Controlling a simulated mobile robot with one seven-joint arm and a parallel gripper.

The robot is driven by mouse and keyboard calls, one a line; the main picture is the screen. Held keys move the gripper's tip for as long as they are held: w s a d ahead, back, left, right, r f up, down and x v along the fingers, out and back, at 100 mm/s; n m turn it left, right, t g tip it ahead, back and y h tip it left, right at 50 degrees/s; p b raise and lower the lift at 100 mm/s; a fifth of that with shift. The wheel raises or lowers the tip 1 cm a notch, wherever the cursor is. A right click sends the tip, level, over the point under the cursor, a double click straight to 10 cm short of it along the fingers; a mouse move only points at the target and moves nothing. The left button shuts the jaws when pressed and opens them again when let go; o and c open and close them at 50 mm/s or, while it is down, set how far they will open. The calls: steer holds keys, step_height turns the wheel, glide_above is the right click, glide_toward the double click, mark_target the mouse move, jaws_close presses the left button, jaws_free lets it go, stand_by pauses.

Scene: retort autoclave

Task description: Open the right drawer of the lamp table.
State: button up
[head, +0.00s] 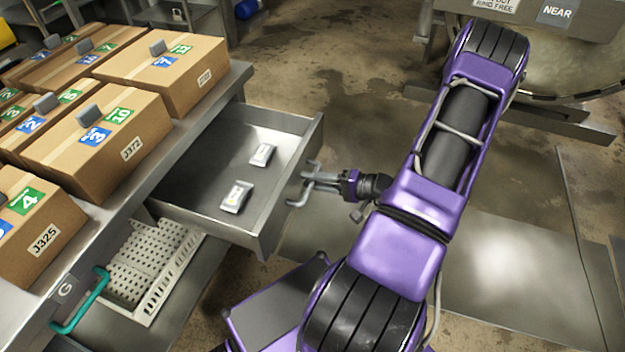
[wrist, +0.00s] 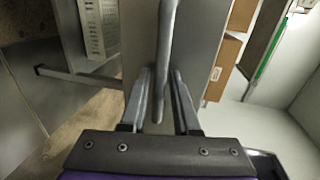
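The right drawer (head: 262,215) of the metal table (head: 215,100) is pulled well out, with its inside in view. Two small pale labelled packets (head: 236,196) (head: 262,154) lie on its floor. My gripper (head: 308,182) is at the grey bar handle on the drawer's front. In the wrist view the handle (wrist: 166,50) runs between the two fingers (wrist: 160,95), which sit close on either side of it.
Cardboard boxes (head: 95,140) with numbered labels crowd the table top. A teal handle (head: 82,308) marked G and a white perforated basket (head: 150,270) are at the lower left. A large round vessel (head: 560,50) stands at the upper right. Floor beyond the drawer is clear.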

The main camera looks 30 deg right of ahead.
steer(key=shift+s+d, duration=0.1)
steer(key=v, duration=1.7)
